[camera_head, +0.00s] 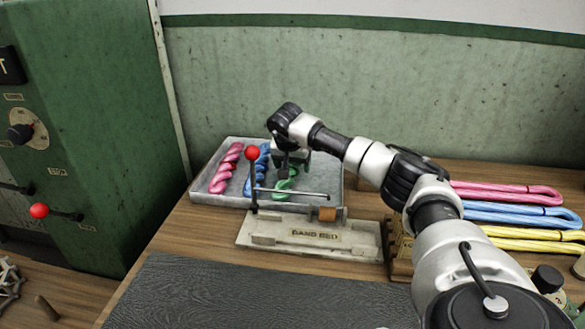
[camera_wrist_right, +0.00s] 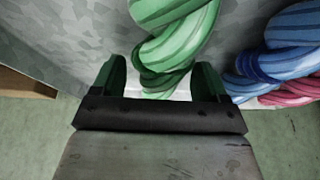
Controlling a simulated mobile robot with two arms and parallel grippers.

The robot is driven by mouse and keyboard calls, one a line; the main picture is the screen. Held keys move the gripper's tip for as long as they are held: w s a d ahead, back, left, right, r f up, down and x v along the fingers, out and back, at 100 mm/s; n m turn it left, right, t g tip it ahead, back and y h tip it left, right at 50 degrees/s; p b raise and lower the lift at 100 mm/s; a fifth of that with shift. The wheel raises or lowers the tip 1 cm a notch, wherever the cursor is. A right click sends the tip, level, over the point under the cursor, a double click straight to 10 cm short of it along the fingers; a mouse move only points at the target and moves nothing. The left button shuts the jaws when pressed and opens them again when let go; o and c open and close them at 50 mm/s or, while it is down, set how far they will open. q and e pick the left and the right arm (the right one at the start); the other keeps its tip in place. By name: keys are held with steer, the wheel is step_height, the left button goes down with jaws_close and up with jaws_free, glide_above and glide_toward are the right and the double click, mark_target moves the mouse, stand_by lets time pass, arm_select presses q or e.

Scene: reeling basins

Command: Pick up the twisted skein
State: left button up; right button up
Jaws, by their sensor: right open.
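A green twisted skein (camera_head: 287,184) lies at the right in a grey tray (camera_head: 325,194), beside a blue twisted skein (camera_head: 256,170) and a pink twisted skein (camera_head: 226,168). My right gripper (camera_head: 291,160) is over the far end of the green skein and partly hides it. In the right wrist view the right gripper (camera_wrist_right: 163,78) is open, with one finger to each side of the green skein's end (camera_wrist_right: 172,45). I cannot tell whether the fingers touch it. The blue skein (camera_wrist_right: 290,50) and pink skein (camera_wrist_right: 295,92) lie to the right there. My left gripper is not in view.
A band bed stand (camera_head: 310,237) with a red-knobbed lever (camera_head: 252,153) stands in front of the tray. Folded pink (camera_head: 508,192), blue (camera_head: 520,215) and yellow (camera_head: 530,239) skeins lie at the right. A green wall (camera_head: 400,90) rises behind. A dark mat (camera_head: 250,295) lies clear in front.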

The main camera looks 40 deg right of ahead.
steer(key=c, duration=1)
